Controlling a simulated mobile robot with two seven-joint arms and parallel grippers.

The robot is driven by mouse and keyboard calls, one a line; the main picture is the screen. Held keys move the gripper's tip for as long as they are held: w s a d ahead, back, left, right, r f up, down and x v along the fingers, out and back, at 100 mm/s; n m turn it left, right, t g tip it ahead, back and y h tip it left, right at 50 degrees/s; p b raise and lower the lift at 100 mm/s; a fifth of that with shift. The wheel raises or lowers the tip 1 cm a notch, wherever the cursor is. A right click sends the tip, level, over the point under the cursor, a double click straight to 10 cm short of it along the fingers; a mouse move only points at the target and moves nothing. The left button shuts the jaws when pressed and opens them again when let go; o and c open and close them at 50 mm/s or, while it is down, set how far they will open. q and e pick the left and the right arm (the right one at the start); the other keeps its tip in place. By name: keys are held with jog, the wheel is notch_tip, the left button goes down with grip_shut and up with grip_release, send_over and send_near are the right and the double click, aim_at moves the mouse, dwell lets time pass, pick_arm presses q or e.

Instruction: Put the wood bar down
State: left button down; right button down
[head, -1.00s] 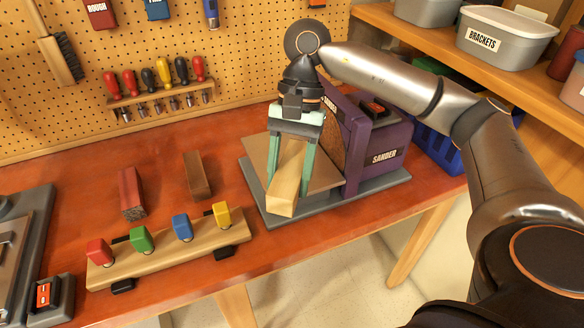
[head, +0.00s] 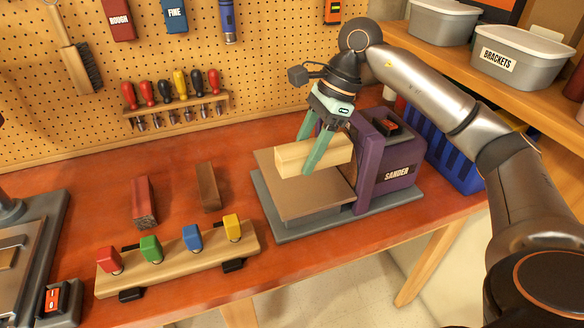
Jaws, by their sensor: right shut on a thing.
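The pale wood bar (head: 325,153) lies crosswise between the fingers of my right gripper (head: 307,157), which is shut on it. The bar is over the brown table plate (head: 290,199) of the purple sander (head: 388,162). Its right end is close to the sander's upright body. I cannot tell for sure whether its underside touches the plate. My left gripper is not in view.
A reddish bar (head: 143,200) and a dark brown bar (head: 208,187) lie on the red bench. A wooden rail with coloured blocks (head: 180,262) is at the front. A blue crate (head: 455,160) stands right of the sander. Screwdrivers hang on the pegboard behind.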

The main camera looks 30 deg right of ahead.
send_over(286, 188)
jog(key=d, duration=0.1)
jog(key=f, duration=0.5)
jog(key=shift+s+d+p, duration=0.2)
jog(key=shift+s+p, duration=0.1)
jog(key=shift+p, duration=0.05)
jog(key=f+p, duration=0.1)
jog(key=f, duration=0.2)
jog(key=shift+w+f, duration=0.2)
jog(key=shift+f, duration=0.15)
jog(key=shift+f, duration=0.1)
jog(key=shift+f, duration=0.15)
jog(key=shift+c, duration=1.2)
grip_release()
